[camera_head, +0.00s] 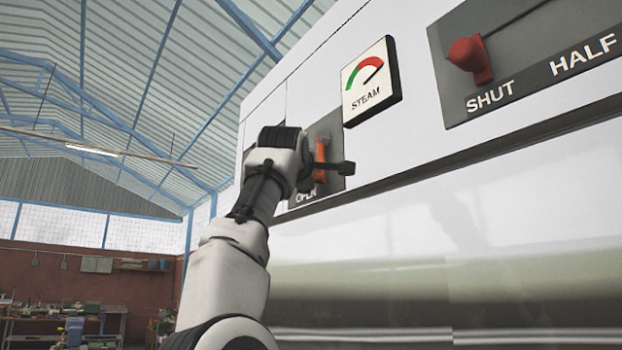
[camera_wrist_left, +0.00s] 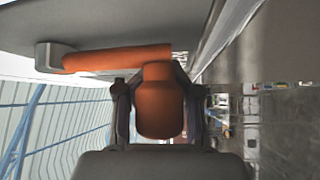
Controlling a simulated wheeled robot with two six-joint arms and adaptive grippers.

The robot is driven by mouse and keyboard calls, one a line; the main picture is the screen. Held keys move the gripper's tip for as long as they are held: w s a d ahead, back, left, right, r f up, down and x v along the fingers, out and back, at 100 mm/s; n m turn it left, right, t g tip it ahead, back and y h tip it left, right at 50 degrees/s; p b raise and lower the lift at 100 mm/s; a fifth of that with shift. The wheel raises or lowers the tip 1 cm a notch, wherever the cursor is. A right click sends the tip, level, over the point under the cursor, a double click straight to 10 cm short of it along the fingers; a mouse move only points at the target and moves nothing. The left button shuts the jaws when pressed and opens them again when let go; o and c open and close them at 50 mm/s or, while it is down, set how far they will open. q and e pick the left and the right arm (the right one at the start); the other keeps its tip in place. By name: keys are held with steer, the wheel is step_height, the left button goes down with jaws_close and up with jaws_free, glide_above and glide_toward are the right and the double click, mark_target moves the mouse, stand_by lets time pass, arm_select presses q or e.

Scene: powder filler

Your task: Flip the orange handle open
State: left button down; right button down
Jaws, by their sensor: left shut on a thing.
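The orange handle (camera_head: 320,158) is on a dark grey plate marked OPEN, on the white machine's front. In the head view it stands about upright and is partly hidden by my left gripper (camera_head: 322,169). In the left wrist view the orange handle (camera_wrist_left: 118,57) runs across the top, from a grey end piece at left to a thick knob (camera_wrist_left: 160,100). My left gripper (camera_wrist_left: 160,118) has its fingers on both sides of the knob and is shut on it. My right gripper is in neither view.
A STEAM gauge (camera_head: 371,81) sticks out of the panel just right of the handle. Farther right is a dark plate (camera_head: 570,45) marked SHUT and HALF with a red knob (camera_head: 470,58). The smooth white machine front (camera_head: 450,240) lies below. Workbenches stand far back left.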

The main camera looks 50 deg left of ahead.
arm_select(q)
steer(key=shift+w+d+f+g+h, duration=0.1)
steer(key=shift+f+g+h, duration=0.1)
steer(key=shift+f, duration=0.15)
steer(key=shift+d+f+g+h, duration=0.1)
steer(key=shift+f+g, duration=0.1)
steer(key=shift+f, duration=0.1)
steer(key=c, duration=1.1)
jaws_free()
steer(key=shift+d, duration=0.1)
steer(key=shift+o, duration=1.3)
steer(key=shift+s+d+r, duration=0.15)
steer(key=shift+s+r, duration=0.05)
steer(key=shift+s, duration=0.25)
steer(key=shift+s+d+r, duration=0.15)
steer(key=shift+d+r, duration=0.05)
steer(key=shift+r, duration=0.1)
